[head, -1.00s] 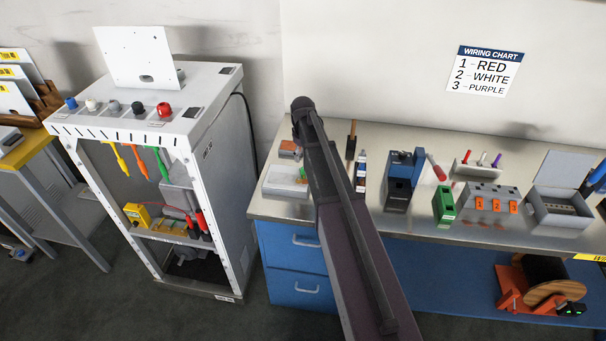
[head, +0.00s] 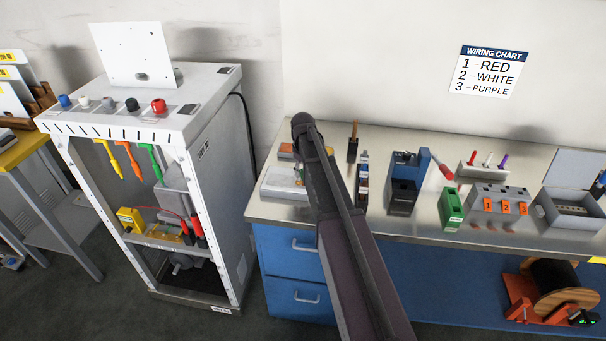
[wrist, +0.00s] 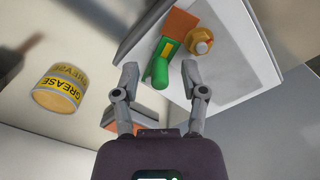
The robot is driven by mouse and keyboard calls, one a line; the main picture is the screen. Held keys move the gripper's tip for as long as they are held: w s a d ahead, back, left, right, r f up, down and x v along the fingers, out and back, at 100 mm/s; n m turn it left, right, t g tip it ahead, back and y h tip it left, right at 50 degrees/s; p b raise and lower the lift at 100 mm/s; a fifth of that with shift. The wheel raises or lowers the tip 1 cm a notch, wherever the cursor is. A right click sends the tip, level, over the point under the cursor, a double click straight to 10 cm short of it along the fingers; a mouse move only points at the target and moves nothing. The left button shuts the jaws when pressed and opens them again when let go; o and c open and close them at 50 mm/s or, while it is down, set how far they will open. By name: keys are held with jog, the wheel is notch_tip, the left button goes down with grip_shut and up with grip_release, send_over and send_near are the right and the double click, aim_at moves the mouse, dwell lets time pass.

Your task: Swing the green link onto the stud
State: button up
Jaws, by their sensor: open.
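In the wrist view the green link (wrist: 160,66) lies on a pale plate (wrist: 232,62), with a yellow patch at its upper part and an orange square (wrist: 180,24) behind it. A brass hex-shaped stud (wrist: 201,41) stands just right of the link, apart from it. My gripper (wrist: 160,71) is open, with one fingertip on each side of the link's near end. Whether the fingers touch it I cannot tell. In the head view the plate (head: 280,186) sits at the bench's left end; my arm hides the gripper and most of the link.
A yellow grease tin (wrist: 61,89) stands left in the wrist view. In the head view a blue device (head: 405,182), a green block (head: 450,207) and a grey switch box (head: 497,205) stand on the bench right of my arm. A cabinet (head: 205,180) stands left.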

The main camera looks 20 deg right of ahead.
dwell(0.3)
grip_shut()
jog(key=shift+w+a+m, duration=0.1)
jog(key=shift+a+m, duration=0.15)
jog(key=shift+m, duration=0.75)
jog(key=shift+a+m, duration=0.2)
jog(key=shift+m, duration=0.8)
grip_release()
jog(key=shift+f, duration=0.1)
